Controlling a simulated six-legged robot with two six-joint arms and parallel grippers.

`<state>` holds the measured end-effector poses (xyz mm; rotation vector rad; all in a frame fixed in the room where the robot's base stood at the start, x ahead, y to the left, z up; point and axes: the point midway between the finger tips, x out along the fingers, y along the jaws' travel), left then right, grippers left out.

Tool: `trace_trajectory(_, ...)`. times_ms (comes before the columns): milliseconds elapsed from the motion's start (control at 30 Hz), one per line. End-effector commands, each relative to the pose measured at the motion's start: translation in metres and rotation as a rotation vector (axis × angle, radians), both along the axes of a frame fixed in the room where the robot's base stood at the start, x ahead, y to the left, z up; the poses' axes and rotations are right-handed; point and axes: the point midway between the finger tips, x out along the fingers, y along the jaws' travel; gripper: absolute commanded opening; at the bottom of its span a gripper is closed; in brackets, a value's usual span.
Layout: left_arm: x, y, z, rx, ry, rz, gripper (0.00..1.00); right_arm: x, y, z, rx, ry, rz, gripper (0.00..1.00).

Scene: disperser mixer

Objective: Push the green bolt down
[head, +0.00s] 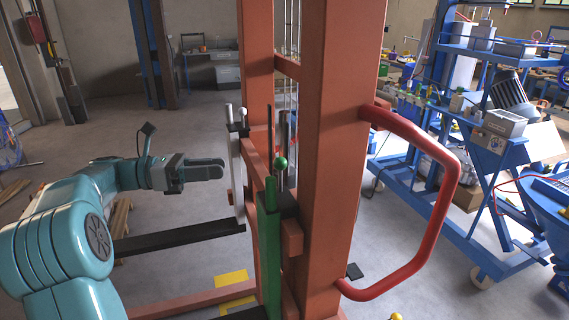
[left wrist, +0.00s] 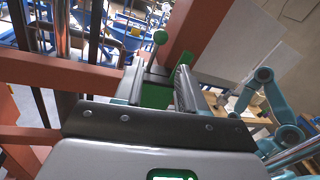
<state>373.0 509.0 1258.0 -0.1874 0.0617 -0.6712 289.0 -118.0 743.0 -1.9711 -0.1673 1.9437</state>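The green bolt shows as a round green knob (head: 281,163) on a short stem beside the orange-red frame post. The knob also shows in the left wrist view (left wrist: 160,37), above a green block (left wrist: 155,96). A tall green upright (head: 268,245) stands just below and left of the knob in the head view. My left gripper (head: 222,169) points toward the frame, left of the knob and apart from it. In the left wrist view its two fingers (left wrist: 160,88) are spread, with nothing held between them. My right gripper is in neither view.
The orange-red post (head: 330,150) with a red loop handle (head: 450,185) stands right of the knob. A light upright lever (head: 237,165) stands near my left fingertips. A dark bar (head: 180,238) runs below my gripper. A blue cart (head: 420,180) stands at right.

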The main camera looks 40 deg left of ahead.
Motion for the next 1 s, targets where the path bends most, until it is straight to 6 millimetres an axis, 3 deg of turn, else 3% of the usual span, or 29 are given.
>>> trace_trajectory(400, 0.075, -0.063, 0.003, -0.001, 0.000, -0.006, 0.40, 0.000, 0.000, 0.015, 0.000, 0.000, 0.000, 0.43)
trace_trajectory(600, 0.102, -0.084, 0.002, -0.002, 0.001, -0.005, 0.40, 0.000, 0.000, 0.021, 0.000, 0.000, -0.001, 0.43)
trace_trajectory(1000, 0.113, -0.092, 0.000, 0.001, 0.001, -0.001, 0.40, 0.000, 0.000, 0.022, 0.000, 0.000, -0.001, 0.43)
